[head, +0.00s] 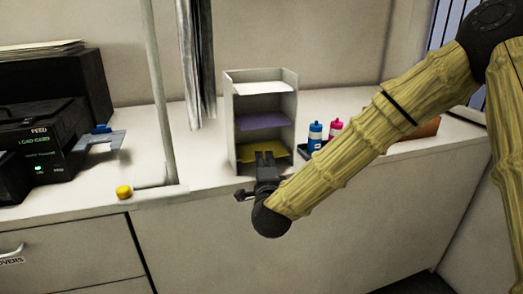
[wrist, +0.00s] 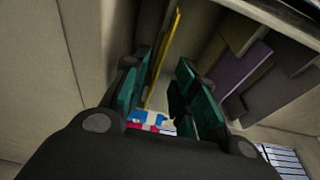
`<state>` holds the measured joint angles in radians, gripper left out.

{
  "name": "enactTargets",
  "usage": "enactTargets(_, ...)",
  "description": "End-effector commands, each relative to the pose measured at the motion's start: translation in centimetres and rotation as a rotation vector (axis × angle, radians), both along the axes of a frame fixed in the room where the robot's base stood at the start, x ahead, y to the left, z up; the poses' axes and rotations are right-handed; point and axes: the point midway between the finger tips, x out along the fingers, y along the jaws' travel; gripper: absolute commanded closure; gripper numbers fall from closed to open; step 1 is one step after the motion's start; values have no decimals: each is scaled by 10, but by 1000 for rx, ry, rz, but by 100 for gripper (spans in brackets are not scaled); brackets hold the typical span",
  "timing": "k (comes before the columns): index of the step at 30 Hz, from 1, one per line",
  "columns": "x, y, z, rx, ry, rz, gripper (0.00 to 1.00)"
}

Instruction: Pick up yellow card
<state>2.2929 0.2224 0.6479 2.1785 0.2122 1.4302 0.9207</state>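The yellow card (head: 270,150) lies flat in the lowest compartment of a small grey rack (head: 232,125). In the head view my gripper (head: 264,157) is at the front of that compartment and covers part of the card. In the wrist view the yellow card (wrist: 164,58) shows as a thin edge-on strip, between the open green-padded fingers of my gripper (wrist: 164,90) and nearer the left finger. A gap remains between the fingers, and I cannot tell whether either touches the card.
A white card (head: 263,88) and a purple card (head: 262,120) lie on the rack's upper levels. Blue (head: 315,135) and pink (head: 336,127) bottles stand right of the rack. A black machine (head: 45,140) and a yellow button (head: 124,192) are at left.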

Motion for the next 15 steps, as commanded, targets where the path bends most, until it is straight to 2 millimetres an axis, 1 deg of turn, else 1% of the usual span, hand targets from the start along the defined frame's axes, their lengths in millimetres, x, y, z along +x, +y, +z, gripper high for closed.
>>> enactTargets(5,10,0,0,-1,1,-1,72)
enactTargets(12,41,0,0,-2,1,1,72)
enactTargets(15,50,0,-1,-1,1,0,72)
